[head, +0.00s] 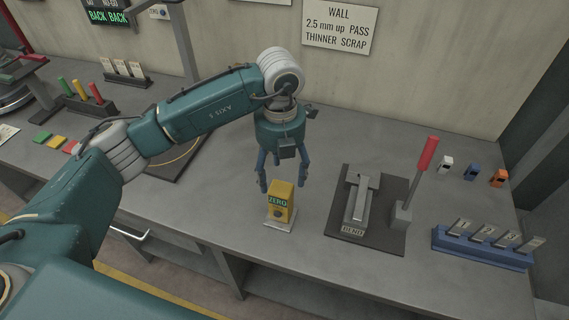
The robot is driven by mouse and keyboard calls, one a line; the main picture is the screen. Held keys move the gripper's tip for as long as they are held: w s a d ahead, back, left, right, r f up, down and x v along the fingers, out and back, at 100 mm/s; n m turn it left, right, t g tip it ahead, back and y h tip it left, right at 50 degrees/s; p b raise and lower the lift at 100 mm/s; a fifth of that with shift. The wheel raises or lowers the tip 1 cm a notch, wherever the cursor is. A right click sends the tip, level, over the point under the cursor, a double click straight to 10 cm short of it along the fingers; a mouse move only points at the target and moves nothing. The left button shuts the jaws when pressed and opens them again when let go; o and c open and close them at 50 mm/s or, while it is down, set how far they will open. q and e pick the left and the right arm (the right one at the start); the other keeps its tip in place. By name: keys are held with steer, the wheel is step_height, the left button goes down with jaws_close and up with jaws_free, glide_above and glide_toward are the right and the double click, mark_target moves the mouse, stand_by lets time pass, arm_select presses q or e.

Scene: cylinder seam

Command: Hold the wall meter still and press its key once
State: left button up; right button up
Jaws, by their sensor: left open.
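The wall meter seems to be the yellow block (281,205) near the table's front edge, standing upright on a small pale plate (279,226). It has a green panel reading ZERO, and a small dark round spot below that may be its key. My left gripper (283,184) points down just above and behind the meter's top. I cannot tell whether a finger touches the meter. My right gripper is not in view.
Right of the meter, a bending fixture (357,203) sits on a dark mat beside a red-handled lever (423,155). A blue rack (480,246) of metal strips stands at the far right. Small white, blue and orange blocks lie behind it. A wall sign (339,27) reads "2.5 mm up PASS".

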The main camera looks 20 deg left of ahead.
mark_target(280, 189)
arm_select(q)
steer(key=f, duration=0.2)
steer(key=s+f+p, duration=0.1)
steer(key=f, duration=0.2)
steer(key=f+p, duration=0.1)
steer(key=f, duration=0.3)
steer(key=shift+w+d+p, duration=0.1)
steer(key=shift+w+p, duration=0.15)
steer(key=shift+p, duration=0.05)
steer(key=shift+f, duration=0.5)
steer(key=c, duration=1.4)
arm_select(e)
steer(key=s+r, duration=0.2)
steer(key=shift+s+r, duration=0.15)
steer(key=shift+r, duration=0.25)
arm_select(q)
steer(key=shift+c, duration=0.2)
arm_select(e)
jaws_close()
